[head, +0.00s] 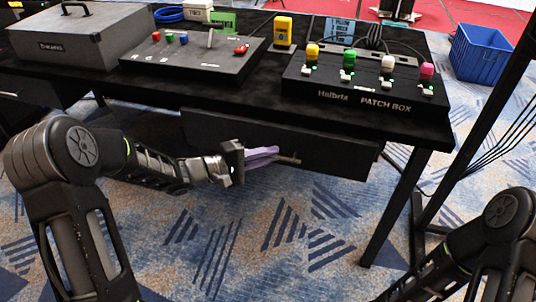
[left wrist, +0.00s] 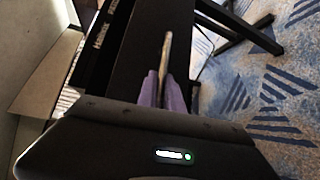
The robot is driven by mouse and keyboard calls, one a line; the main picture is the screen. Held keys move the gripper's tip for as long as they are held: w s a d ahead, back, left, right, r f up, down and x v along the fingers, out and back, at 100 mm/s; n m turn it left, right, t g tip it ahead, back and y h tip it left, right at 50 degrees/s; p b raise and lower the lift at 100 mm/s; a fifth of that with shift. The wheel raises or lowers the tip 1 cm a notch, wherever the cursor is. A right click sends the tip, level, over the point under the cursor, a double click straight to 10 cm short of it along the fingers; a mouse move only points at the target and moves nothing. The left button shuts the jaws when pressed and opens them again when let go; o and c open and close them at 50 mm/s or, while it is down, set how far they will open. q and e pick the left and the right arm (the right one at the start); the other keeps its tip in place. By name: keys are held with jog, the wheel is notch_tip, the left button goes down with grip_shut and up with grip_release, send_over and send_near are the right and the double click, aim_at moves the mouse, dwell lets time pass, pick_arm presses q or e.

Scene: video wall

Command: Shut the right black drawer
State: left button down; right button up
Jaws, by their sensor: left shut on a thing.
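The right black drawer (head: 335,152) hangs under the black desk, with its dark front facing me. In the head view I cannot tell how far it stands out. Its pale bar handle (head: 288,160) also shows in the left wrist view (left wrist: 167,50). My left gripper (head: 262,154) is at the drawer front, its lilac fingers shut on the handle. In the left wrist view the fingers (left wrist: 163,92) lie on both sides of the bar. The fingers hide part of the handle. My right arm shows at the lower right, but its gripper is out of view.
The desk (head: 235,92) carries a patch box (head: 365,92), a button panel (head: 190,55) and a grey case (head: 80,35). A desk leg (head: 395,205) stands right of the drawer. A blue crate (head: 480,52) is on the floor behind. The carpet in front is clear.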

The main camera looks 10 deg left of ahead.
pick_arm(q)
jog(key=shift+w+r+p, duration=0.1)
jog(key=shift+w+p, duration=0.1)
jog(key=shift+p, duration=0.1)
jog(key=w+p, duration=0.2)
jog(key=w, duration=0.1)
jog(key=c, duration=1.7)
grip_release()
jog(key=shift+o, duration=1)
jog(key=shift+d, duration=0.1)
